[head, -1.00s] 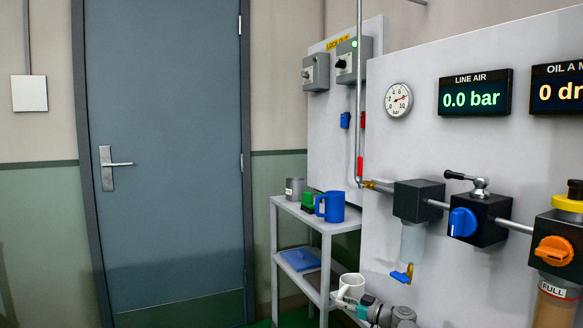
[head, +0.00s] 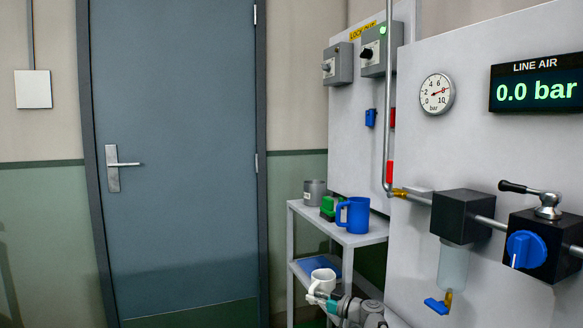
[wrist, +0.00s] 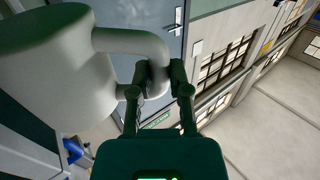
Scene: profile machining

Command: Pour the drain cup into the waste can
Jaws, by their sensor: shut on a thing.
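A white cup (head: 322,281) is in my gripper (head: 326,297), low in the head view, in front of the shelf stand. In the wrist view the cup (wrist: 55,70) fills the upper left, and my gripper (wrist: 157,78) is shut on its handle. The inside of the cup is hidden, so I cannot tell what it holds. A grey can (head: 314,192) with a label stands on the top shelf at the left, possibly the waste can. It is apart from my gripper, farther back and higher in the picture.
The shelf stand (head: 372,239) also carries a green item (head: 329,208) and a blue mug (head: 353,215), close to the grey can. A blue item (head: 320,266) lies on its lower shelf. A panel with an air line and filter bowl (head: 453,267) stands at right. A closed door (head: 180,150) is at left.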

